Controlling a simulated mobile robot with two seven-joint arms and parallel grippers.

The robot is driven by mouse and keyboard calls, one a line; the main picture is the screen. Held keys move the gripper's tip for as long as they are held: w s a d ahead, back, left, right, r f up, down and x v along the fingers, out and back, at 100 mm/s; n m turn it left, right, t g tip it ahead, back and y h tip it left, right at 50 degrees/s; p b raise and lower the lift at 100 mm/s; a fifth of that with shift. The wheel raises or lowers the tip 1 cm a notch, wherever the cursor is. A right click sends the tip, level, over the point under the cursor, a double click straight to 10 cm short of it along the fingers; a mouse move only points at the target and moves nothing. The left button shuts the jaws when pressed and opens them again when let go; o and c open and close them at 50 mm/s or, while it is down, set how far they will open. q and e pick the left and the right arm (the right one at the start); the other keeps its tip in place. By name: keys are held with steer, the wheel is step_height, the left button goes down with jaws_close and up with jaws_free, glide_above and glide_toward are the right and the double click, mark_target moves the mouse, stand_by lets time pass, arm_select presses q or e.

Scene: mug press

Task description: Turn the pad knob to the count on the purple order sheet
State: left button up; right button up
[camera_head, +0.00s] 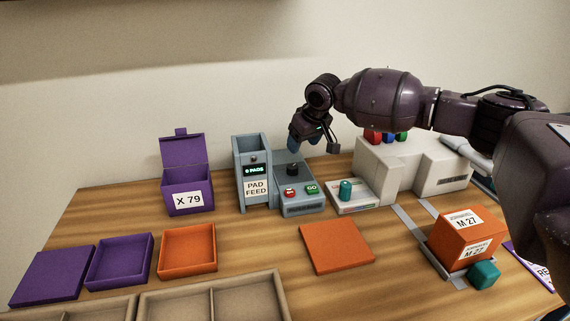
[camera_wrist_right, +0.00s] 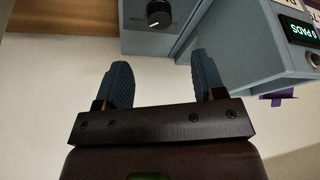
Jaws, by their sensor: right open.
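The black pad knob (camera_head: 293,169) sits on top of the grey-blue control box of the pad feed (camera_head: 252,172), above a red button and a green GO button. The display reads 0 PADS. In the right wrist view the knob (camera_wrist_right: 158,14) shows a pale pointer line. My right gripper (camera_head: 313,145) is open and empty, above and a little behind the knob, apart from it. In the right wrist view its two blue fingers (camera_wrist_right: 163,78) are spread, with the knob beyond their tips. A purple-edged sheet (camera_head: 530,264) lies at the right edge, partly hidden; its count cannot be read. My left gripper is out of view.
A white machine (camera_head: 432,170) with coloured tops and a teal-knobbed pad stands right. An orange box marked M 27 (camera_head: 465,237) is at the front right. Trays and lids lie in front.

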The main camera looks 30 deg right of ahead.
steer(key=f, duration=0.1)
steer(key=b, duration=0.2)
glide_above(293, 166)
steer(key=s, duration=0.3)
steer(key=f, duration=0.4)
steer(key=shift+w+d+f, duration=0.15)
steer(key=shift+w+f, duration=0.05)
steer(key=shift+w, duration=0.05)
steer(key=x, duration=0.3)
steer(key=shift+w+f+b, duration=0.15)
steer(key=shift+f+b, duration=0.1)
steer(key=shift+b, duration=0.1)
steer(key=shift+w+f, duration=0.3)
steer(key=shift+f, duration=0.2)
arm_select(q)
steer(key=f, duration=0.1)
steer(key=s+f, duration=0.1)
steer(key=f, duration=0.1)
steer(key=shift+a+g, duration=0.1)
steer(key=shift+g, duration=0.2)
arm_select(e)
steer(key=c, duration=0.9)
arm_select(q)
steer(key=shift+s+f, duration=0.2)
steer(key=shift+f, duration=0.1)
